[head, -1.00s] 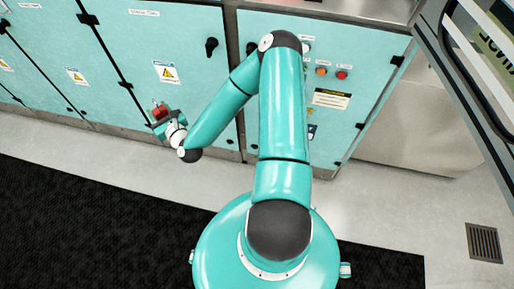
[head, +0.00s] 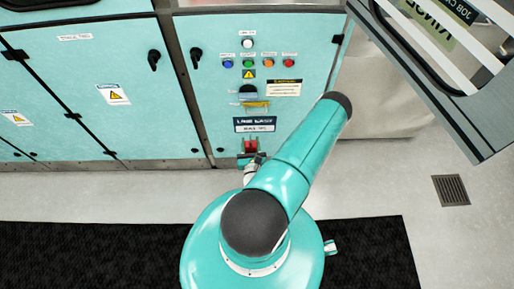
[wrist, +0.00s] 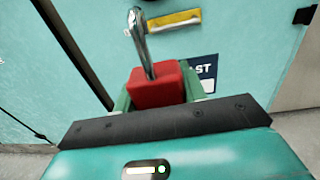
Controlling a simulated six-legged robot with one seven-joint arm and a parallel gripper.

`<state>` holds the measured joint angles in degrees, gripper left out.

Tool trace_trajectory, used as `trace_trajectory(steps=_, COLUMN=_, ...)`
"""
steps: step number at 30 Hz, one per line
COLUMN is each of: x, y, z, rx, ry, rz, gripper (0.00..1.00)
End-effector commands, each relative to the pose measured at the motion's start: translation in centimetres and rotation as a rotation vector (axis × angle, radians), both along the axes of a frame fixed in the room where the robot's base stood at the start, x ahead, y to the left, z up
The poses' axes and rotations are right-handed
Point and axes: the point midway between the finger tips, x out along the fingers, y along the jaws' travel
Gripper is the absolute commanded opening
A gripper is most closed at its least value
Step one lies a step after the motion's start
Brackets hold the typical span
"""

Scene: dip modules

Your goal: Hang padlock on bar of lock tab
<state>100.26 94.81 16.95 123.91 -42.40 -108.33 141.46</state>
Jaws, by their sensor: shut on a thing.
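The padlock has a red body (wrist: 155,88) and a tall silver shackle (wrist: 141,42) pointing up and away in the wrist view. In the head view the red padlock (head: 251,146) shows just below the dark label on the panel. My gripper (wrist: 160,92) is shut on the padlock body, with green fingers on both sides. The lock tab with its yellow bar (head: 255,104) is on the panel above the padlock. In the wrist view the yellow bar (wrist: 173,20) lies right of the shackle top. The shackle appears apart from the bar; depth is hard to judge.
The turquoise panel (head: 308,60) carries coloured buttons (head: 268,63), a black handle (head: 197,57) and a dark label (head: 254,125) under the bar. A grey framed structure (head: 440,75) stands at right. A floor drain (head: 451,190) is at lower right.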

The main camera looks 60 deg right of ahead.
Motion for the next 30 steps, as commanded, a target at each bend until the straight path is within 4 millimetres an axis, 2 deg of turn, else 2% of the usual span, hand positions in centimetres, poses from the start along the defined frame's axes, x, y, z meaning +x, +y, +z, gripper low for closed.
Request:
trace_trajectory(steps=1, x=-1.4, y=0.1, z=-0.5, rx=0.003, ry=-0.002, rz=-0.027, gripper=0.16)
trace_trajectory(steps=3, x=-2.5, y=0.2, z=-0.7, rx=0.002, ry=-0.003, rz=-0.048, gripper=0.16)
trace_trajectory(steps=6, x=-3.1, y=0.3, z=-0.9, rx=0.001, ry=-0.005, rz=-0.059, gripper=0.16)
trace_trajectory(steps=11, x=-2.8, y=-0.3, z=-0.9, rx=0.0, ry=-0.006, rz=-0.059, gripper=0.16)
trace_trajectory(steps=30, x=-0.7, y=-4.3, z=-0.9, rx=0.0, ry=-0.004, rz=-0.058, gripper=0.16)
